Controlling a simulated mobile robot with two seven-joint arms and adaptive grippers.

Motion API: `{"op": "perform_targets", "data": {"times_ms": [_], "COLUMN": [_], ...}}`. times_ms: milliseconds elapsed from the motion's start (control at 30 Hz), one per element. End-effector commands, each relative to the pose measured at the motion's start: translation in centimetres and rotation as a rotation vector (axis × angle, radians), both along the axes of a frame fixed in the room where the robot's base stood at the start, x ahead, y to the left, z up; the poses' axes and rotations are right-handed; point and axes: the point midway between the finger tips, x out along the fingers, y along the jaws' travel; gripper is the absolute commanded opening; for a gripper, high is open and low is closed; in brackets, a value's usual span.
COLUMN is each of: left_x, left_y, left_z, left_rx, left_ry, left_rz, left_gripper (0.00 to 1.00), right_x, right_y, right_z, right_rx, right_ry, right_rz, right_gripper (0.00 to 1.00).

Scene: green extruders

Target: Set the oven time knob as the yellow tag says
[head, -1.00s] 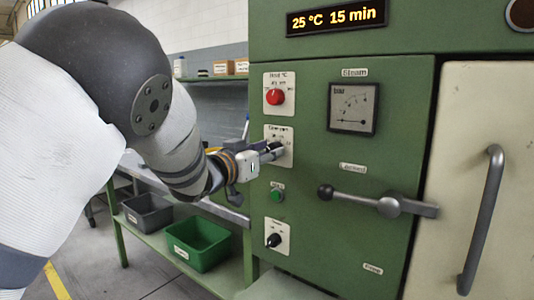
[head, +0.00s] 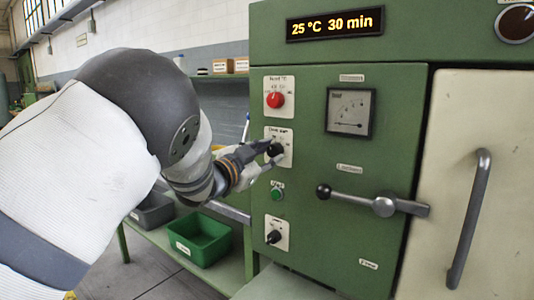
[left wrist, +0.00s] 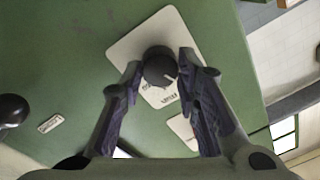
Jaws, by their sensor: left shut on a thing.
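The time knob (head: 275,149) is a black round knob on a white plate in the middle of the green oven's panel. It also shows in the left wrist view (left wrist: 158,66), with a pale pointer mark toward the lower right. My left gripper (head: 270,155) has its two fingers on either side of this knob and is shut on it. The display (head: 335,23) reads 25 °C 30 min. I cannot make out a yellow tag with readable writing. My right gripper is not in view.
A red knob (head: 275,100) sits above the time knob, a green button (head: 277,194) and another black knob (head: 274,237) below. A green bin (head: 203,240) stands on the shelf at left.

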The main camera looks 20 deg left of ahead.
Motion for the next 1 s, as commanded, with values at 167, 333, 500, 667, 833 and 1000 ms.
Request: {"op": "perform_targets", "data": {"times_ms": [167,333,500,667,833,1000], "left_x": [-0.01,0.01,0.02,0.02,0.02,0.01], "left_y": [0.04,0.05,0.05,0.06,0.05,0.04], "left_z": [-0.07,-0.15,-0.18,-0.19,-0.14,-0.08], "left_rx": [0.039,0.053,0.054,0.053,0.053,0.052], "left_ry": [-0.012,-0.016,-0.016,-0.016,-0.016,-0.017], "left_rz": [0.001,0.001,0.001,0.001,0.001,0.001], "left_gripper": [0.01,0.01,0.01,0.31,0.50,0.50], "right_x": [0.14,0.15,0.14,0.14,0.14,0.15], "right_y": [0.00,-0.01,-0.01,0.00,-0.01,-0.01], "right_z": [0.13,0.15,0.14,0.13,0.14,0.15], "right_rx": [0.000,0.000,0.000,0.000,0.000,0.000], "right_ry": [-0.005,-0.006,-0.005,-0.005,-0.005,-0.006], "right_rz": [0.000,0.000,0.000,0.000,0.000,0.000], "right_gripper": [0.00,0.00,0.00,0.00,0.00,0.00]}}
